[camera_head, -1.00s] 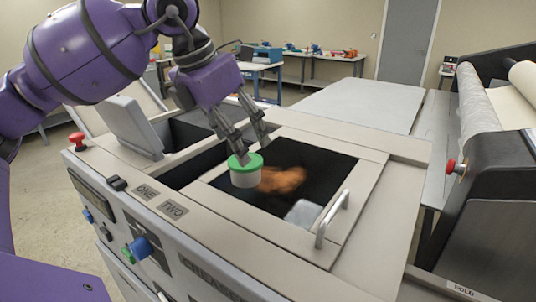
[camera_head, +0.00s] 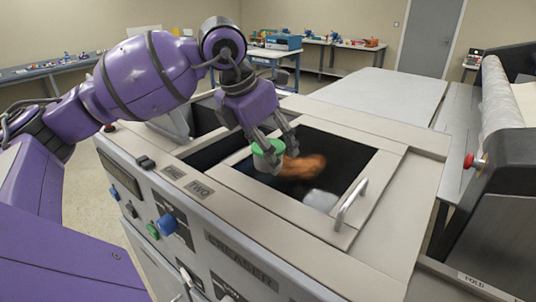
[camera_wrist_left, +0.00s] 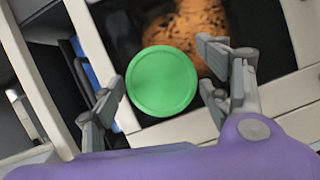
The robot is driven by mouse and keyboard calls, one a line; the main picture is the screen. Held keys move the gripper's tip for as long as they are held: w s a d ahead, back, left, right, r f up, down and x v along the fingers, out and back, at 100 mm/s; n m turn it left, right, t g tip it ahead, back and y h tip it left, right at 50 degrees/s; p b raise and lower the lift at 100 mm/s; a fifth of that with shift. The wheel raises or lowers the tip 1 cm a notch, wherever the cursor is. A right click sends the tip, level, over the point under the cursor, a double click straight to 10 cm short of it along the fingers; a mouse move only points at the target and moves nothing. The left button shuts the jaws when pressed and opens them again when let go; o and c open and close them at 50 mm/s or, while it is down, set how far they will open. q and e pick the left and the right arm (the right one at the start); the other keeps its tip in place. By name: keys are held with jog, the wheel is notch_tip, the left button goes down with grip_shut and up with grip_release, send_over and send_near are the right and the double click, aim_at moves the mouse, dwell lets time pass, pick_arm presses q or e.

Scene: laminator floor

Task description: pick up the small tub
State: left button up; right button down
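The small tub (camera_head: 267,164) is pale with a green lid. It is upright at the front left of the dark open well in the creaser's top. Its round green lid (camera_wrist_left: 162,81) fills the middle of the left wrist view, and its body is hidden there. My left gripper (camera_head: 278,147) reaches down over the tub from above. Its fingers are apart, one on each side of the lid in the wrist view, with narrow gaps showing. Whether they touch the tub's sides lower down is unclear. My right gripper is not in view.
An orange-brown blurred item (camera_head: 303,166) lies beside the tub, and a pale box (camera_head: 320,200) is at the well's right. A metal handle (camera_head: 351,205) stands up at the right of the frame. A roller machine (camera_head: 490,190) is farther right.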

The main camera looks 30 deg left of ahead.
pick_arm(q)
jog(key=c, duration=0.8)
jog(key=shift+c, duration=0.7)
jog(key=shift+r, duration=0.1)
